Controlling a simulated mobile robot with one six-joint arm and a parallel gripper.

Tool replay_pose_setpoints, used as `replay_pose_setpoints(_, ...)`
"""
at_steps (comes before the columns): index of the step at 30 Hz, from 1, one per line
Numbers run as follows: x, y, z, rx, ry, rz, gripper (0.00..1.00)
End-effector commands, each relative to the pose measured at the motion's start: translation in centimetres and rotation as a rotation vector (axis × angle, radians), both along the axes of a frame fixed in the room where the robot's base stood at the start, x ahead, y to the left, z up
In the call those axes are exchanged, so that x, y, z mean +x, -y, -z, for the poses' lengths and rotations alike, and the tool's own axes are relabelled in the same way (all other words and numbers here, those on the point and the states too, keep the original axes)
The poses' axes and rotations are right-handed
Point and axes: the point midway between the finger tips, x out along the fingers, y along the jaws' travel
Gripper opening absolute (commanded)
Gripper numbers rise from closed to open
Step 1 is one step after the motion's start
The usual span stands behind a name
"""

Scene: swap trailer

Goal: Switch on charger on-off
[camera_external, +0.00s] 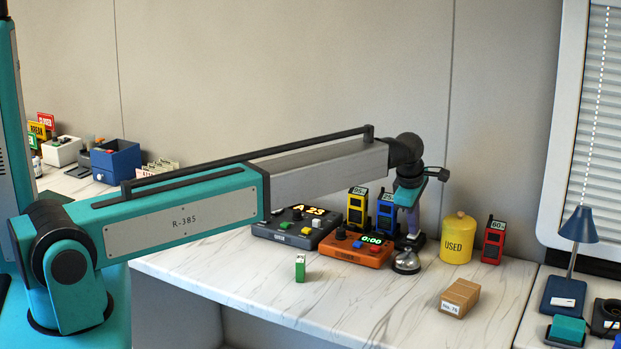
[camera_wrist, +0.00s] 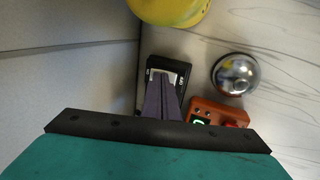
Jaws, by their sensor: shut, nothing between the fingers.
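An orange box (camera_external: 356,248) with a green display reading 0:00 and a dark knob sits on the marble counter; the label on its front is too small to read surely. Its display end shows in the wrist view (camera_wrist: 222,109). A small black device (camera_wrist: 153,77) with a light panel and small lettering lies under my fingertips in the wrist view. I cannot tell which of these is the charger, and no switch is clearly visible. My gripper (camera_external: 410,234) points down behind the orange box's right end, its purple fingers shut and empty. In the wrist view my fingers (camera_wrist: 164,82) overlap the black device; contact is unclear.
A silver bell (camera_external: 406,262) stands right of the orange box. A yellow USED canister (camera_external: 458,238) and red handset (camera_external: 493,242) are further right. Yellow (camera_external: 357,207) and blue (camera_external: 386,210) handsets stand behind. A dark console (camera_external: 290,230) is left. The front counter is mostly clear.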

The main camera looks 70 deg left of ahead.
Motion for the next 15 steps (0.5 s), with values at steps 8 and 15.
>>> replay_pose_setpoints(8, -0.04, 0.05, -0.04, 0.0, 0.0, 0.0, 0.0)
replay_pose_setpoints(15, -0.14, 0.14, -0.47, 0.001, 0.001, 0.0, 0.0)
